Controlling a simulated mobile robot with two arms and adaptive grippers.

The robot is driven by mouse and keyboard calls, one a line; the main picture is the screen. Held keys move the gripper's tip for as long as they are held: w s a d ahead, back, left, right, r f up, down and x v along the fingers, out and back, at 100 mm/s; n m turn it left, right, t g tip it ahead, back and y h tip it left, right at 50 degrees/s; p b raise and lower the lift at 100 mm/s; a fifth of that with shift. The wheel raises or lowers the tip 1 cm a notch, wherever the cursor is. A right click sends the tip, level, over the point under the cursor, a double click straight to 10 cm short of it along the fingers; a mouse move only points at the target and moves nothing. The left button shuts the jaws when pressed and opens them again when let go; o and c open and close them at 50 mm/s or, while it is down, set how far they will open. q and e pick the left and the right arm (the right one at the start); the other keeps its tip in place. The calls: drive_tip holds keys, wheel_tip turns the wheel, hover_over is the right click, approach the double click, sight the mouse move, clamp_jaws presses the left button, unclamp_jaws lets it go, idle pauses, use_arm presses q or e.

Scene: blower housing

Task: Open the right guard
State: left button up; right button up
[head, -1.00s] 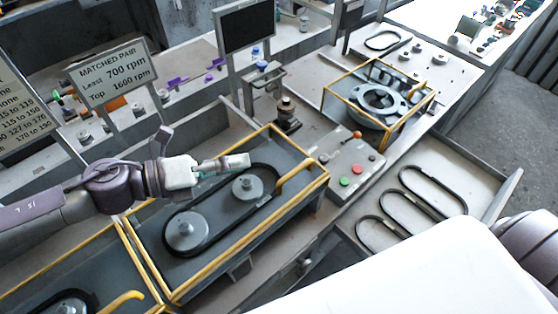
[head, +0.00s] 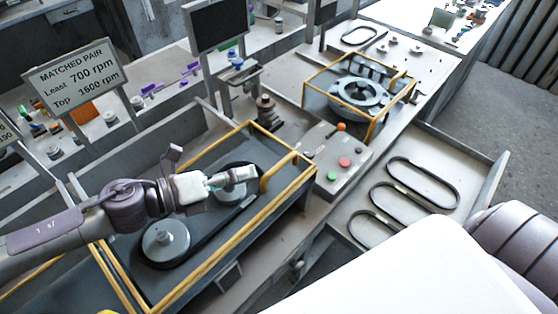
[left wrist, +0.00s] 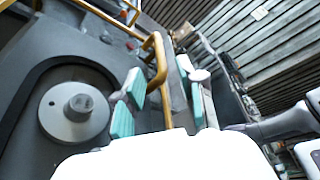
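The right guard (head: 178,170) is a yellow-edged frame lying flat over the belt housing with two grey pulleys and a black belt. Its yellow bar handle (head: 272,168) stands up at the right end. My left gripper (head: 246,173) is just left of this handle, above the far pulley. In the left wrist view, the left gripper (left wrist: 160,97) is open, its teal pads apart. The yellow handle (left wrist: 158,62) shows in the gap between them; whether it touches a pad I cannot tell. My right gripper is out of view.
A control panel (head: 335,165) with green and red buttons and an orange-topped lever stands right of the guard. Beyond it is a yellow-framed box (head: 360,90). Black belts (head: 415,190) lie in a tray at right. A speed sign (head: 75,75) stands at back left.

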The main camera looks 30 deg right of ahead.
sight(279, 163)
use_arm(q)
drive_tip(key=p+x, duration=0.2)
drive_tip(key=x, duration=0.6)
drive_tip(key=shift+r, duration=0.1)
drive_tip(key=shift+d+f, duration=0.2)
drive_tip(key=shift+d, duration=0.35)
clamp_jaws()
